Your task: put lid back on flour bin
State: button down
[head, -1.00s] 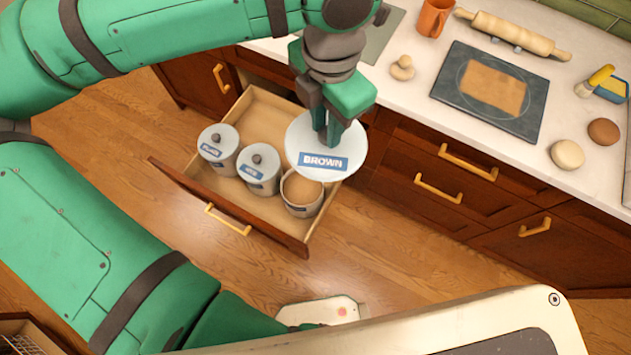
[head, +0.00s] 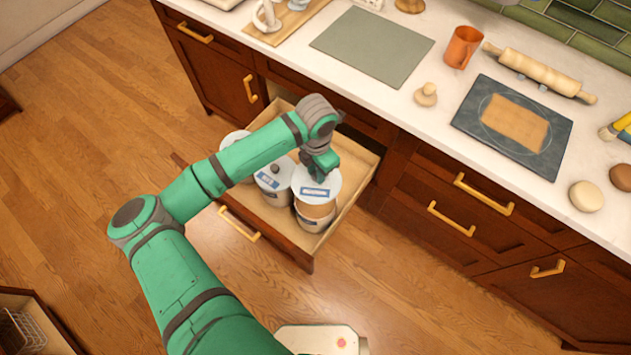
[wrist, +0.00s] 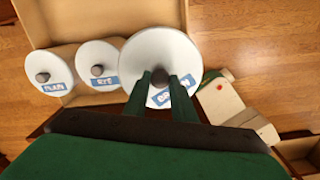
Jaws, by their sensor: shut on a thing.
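My gripper (head: 321,177) is shut on the knob of a round white lid (head: 327,189) with a blue label, which read BROWN in the earlier head view. In the head view the lid is just above the open bin (head: 314,216) at the right end of the drawer. Brown contents show below the lid's front edge, so a gap seems to remain there. In the wrist view the lid (wrist: 158,52) hides the bin's mouth, and my fingers (wrist: 160,88) close on its dark knob.
The drawer (head: 343,208) is pulled out. Two lidded bins stand in it to the left, the middle one (head: 273,180) close beside the open bin. The counter (head: 405,110) above holds a rolling pin (head: 540,73), a mug (head: 462,47) and a dark board (head: 513,125).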

aim_at(315, 181)
jog(key=f, duration=0.5)
jog(key=shift+s+a+f, duration=0.1)
jog(key=shift+s+f, duration=0.2)
jog(key=shift+s, duration=0.1)
jog(key=shift+f, duration=3.1)
jog(key=shift+f, duration=0.2)
jog(key=c, duration=0.9)
grip_release()
jog(key=shift+r, duration=0.1)
jog(key=shift+r, duration=3.45)
grip_shut()
